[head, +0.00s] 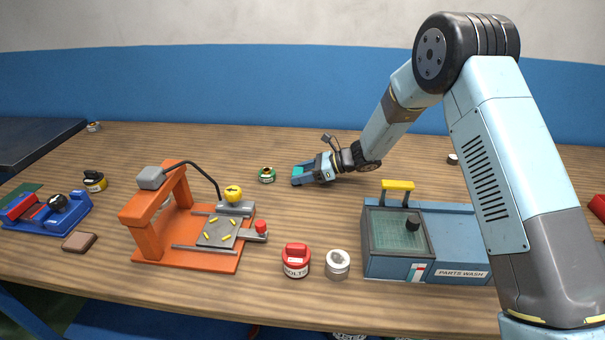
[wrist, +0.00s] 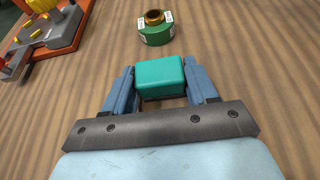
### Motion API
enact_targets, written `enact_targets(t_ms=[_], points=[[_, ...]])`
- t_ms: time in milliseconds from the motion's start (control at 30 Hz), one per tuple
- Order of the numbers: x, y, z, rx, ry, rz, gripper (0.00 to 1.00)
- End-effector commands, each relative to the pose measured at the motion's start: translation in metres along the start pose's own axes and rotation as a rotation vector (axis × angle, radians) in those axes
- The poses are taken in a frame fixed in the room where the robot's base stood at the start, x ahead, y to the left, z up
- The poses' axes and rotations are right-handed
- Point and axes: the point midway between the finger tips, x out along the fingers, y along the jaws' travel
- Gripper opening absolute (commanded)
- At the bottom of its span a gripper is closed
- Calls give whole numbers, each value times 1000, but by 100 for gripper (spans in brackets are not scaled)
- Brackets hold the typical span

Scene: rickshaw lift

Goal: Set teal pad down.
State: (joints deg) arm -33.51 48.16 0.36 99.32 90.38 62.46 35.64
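The teal pad (wrist: 160,76) is a small block between the two blue fingers of my gripper (wrist: 161,88) in the wrist view. The fingers touch its left and right sides, so the gripper is shut on it. In the head view my gripper (head: 303,174) is low over the middle of the wooden table, and the teal pad (head: 297,171) shows at its tip. I cannot tell whether the pad touches the wood.
A green tin (head: 266,175) stands just beyond the pad. An orange press (head: 190,245) is at left, and a blue parts washer (head: 398,268) at right. A red bolts jar (head: 296,262) and a metal tin (head: 338,265) stand at the front. Bare wood surrounds my gripper.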

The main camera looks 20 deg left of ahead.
Motion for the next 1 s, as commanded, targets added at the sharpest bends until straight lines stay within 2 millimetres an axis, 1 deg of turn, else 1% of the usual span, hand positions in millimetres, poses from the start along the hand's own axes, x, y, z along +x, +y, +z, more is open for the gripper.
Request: enact_targets(t_ms=[33, 200, 267, 567, 667, 767, 1000], points=[[0, 0, 0, 0, 0, 0, 62], [-1, 0, 0, 1, 0, -1, 78], [-1, 0, 0, 1, 0, -1, 82], [-4, -1, 1, 1, 0, -2, 82], [-14, -1, 1, 1, 0, -4, 82], [-29, -1, 0, 3, -1, -5, 82], [-76, -1, 1, 2, -1, -5, 82]])
